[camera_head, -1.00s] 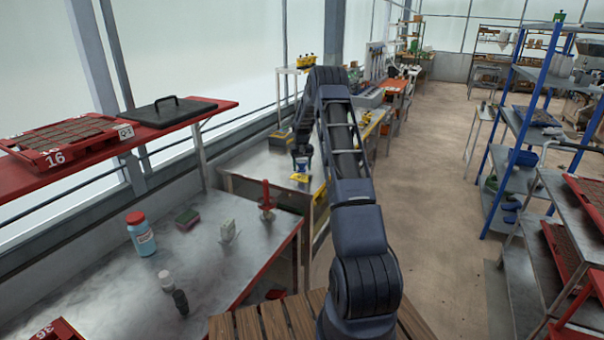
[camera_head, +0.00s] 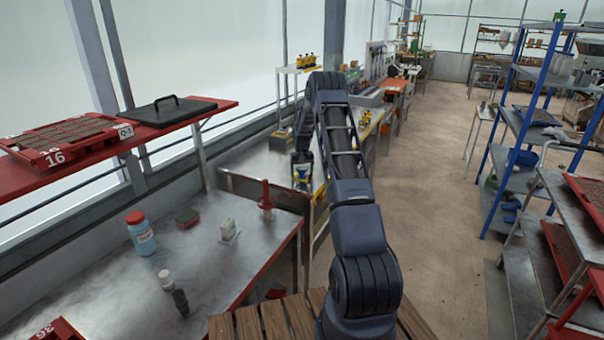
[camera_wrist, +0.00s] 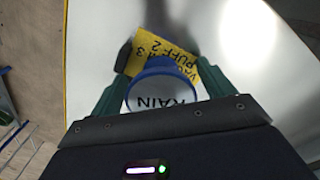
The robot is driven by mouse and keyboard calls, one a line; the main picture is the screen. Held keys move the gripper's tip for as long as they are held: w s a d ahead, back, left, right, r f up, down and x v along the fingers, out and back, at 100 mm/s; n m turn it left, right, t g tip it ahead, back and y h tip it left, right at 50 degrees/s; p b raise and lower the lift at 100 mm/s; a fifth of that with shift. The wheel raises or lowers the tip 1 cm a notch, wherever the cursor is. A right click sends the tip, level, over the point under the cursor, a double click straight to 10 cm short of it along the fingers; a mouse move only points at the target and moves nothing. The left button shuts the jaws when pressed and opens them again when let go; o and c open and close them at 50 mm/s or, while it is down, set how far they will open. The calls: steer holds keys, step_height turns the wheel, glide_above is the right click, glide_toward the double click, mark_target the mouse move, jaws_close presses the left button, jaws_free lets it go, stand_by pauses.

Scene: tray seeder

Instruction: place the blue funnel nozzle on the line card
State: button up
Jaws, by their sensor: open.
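In the wrist view, a blue-rimmed round piece (camera_wrist: 160,66), which I take as the blue funnel nozzle, is between the two fingers of my gripper (camera_wrist: 163,62). Its white face reads "RAIN". In the head view, my gripper (camera_head: 302,178) is low over the far metal table, and the nozzle is hard to make out.
The near metal bench (camera_head: 190,260) holds a blue bottle with red cap (camera_head: 140,235), a small white box (camera_head: 228,229), a red spindle (camera_head: 266,198) and a sponge (camera_head: 187,218). A red shelf (camera_head: 175,135) is at left. The aisle floor (camera_head: 430,200) is clear.

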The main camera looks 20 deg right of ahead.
step_height(320, 180, up, 12)
steer(key=shift+r, duration=0.2)
step_height(320, 180, up, 8)
glide_above(302, 167)
steer(key=s+a, duration=0.2)
steer(key=s, duration=0.3)
steer(key=s+a+r+t, duration=0.1)
steer(key=s+a+r, duration=0.2)
steer(key=s+r, duration=0.7)
steer(key=s+a+r+t, duration=0.1)
steer(key=s+a+r, duration=0.3)
steer(key=s+r, duration=0.6)
steer(key=s+a+r+t, duration=0.1)
steer(key=s+a+t, duration=0.15)
steer(key=s, duration=1.85)
steer(key=s+a+f, duration=0.1)
steer(key=s+f, duration=0.1)
steer(key=s, duration=0.5)
steer(key=s+a+f+n, duration=0.1)
steer(key=s+f, duration=0.1)
steer(key=s, duration=0.6)
steer(key=shift+f, duration=0.3)
